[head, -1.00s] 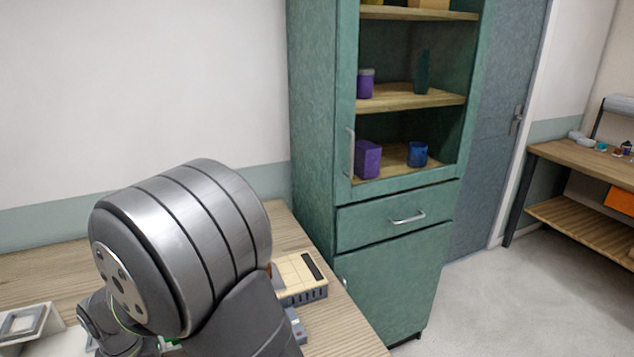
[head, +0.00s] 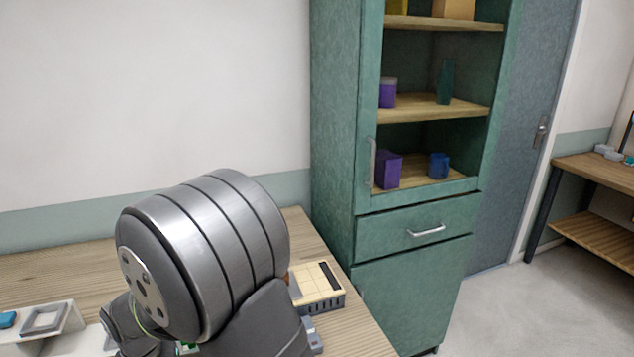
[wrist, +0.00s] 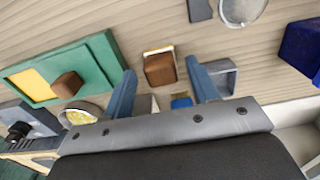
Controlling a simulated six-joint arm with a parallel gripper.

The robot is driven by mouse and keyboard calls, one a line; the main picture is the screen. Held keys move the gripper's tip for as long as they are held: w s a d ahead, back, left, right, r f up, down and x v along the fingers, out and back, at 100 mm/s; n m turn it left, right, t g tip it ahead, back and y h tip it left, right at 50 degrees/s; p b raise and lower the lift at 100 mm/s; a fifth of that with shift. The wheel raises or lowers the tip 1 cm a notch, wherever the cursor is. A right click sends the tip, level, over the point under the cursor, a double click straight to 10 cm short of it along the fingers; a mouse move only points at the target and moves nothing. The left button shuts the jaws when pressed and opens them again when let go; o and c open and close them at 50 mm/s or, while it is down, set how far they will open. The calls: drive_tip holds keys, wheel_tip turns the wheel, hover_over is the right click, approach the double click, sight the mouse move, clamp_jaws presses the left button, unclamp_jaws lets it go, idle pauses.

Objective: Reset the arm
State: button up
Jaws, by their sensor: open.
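My gripper (wrist: 160,66) shows in the wrist view with its two blue fingers spread wide apart. It is open, and nothing is seen held in it. A brown block (wrist: 160,70) appears in the gap between the fingertips, seemingly on the wooden table beyond them; how far below it lies I cannot tell. In the head view my grey arm is in the lower left over the table (head: 60,270), and the gripper itself is out of sight there.
In the wrist view a green-framed board (wrist: 108,58), a dark blue box (wrist: 302,45), a round dish (wrist: 78,113) and a grey holder (wrist: 226,76) surround the fingers. In the head view a beige-topped device (head: 317,285) sits by my arm, and a green cabinet (head: 335,130) stands behind.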

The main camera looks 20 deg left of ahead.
wheel_tip(320, 180, down, 2)
drive_tip(key=shift+d+f, duration=0.1)
drive_tip(key=r, duration=0.5)
drive_tip(key=shift+w+d+r, duration=0.1)
drive_tip(key=shift+w, duration=0.15)
drive_tip(key=w+d+r, duration=0.7)
drive_tip(key=w+d, duration=0.1)
drive_tip(key=w, duration=0.1)
drive_tip(key=w+d+m, duration=0.1)
drive_tip(key=w+d, duration=0.3)
drive_tip(key=w, duration=0.4)
drive_tip(key=w+d+m, duration=0.2)
drive_tip(key=w+d, duration=0.1)
drive_tip(key=w, duration=0.6)
drive_tip(key=w+d+f+m, duration=0.1)
drive_tip(key=w+d+f, duration=0.2)
drive_tip(key=w+d, duration=0.2)
drive_tip(key=w+d+f+m, duration=0.1)
drive_tip(key=w+d+f, duration=0.3)
drive_tip(key=d, duration=0.6)
drive_tip(key=w+d+f+m, duration=0.1)
drive_tip(key=w+d+f, duration=0.2)
drive_tip(key=w+d, duration=0.3)
drive_tip(key=shift+d+f+m, duration=0.15)
drive_tip(key=shift+d+m, duration=0.25)
drive_tip(key=shift+d, duration=0.85)
